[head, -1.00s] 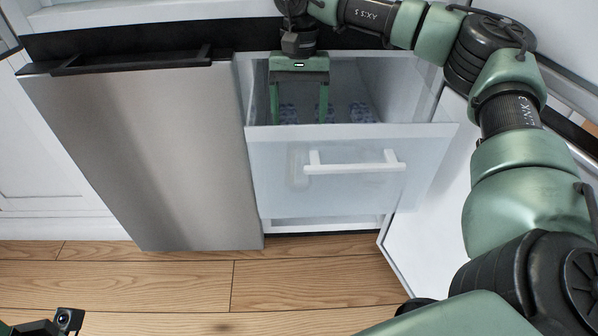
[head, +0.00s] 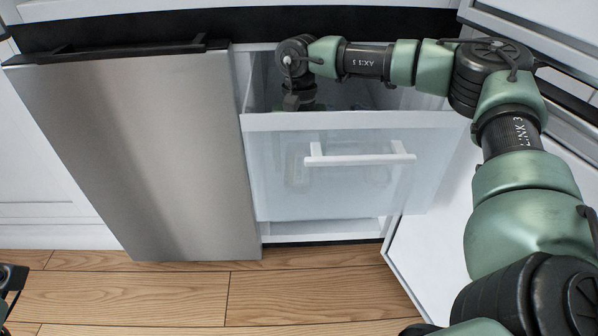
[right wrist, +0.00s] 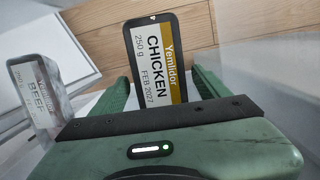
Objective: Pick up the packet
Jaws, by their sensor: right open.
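A dark packet labelled CHICKEN (right wrist: 158,55), with a white and gold label, shows in the right wrist view between the two green fingers of my right gripper (right wrist: 160,78). The gripper is open, with a finger on each side of the packet; I cannot tell whether either touches it. In the head view, my right wrist (head: 299,98) reaches down into the open drawer, and the fingers are hidden behind the frosted drawer front (head: 350,195). A second packet labelled BEEF (right wrist: 38,92) stands to the left in the right wrist view. My left gripper's fingers do not show.
The pulled-out drawer has a white handle (head: 360,160) and walls close around my right gripper. A steel appliance front (head: 140,150) stands to its left. An open white door (head: 435,235) is at the right. The wooden floor (head: 170,295) in front is clear.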

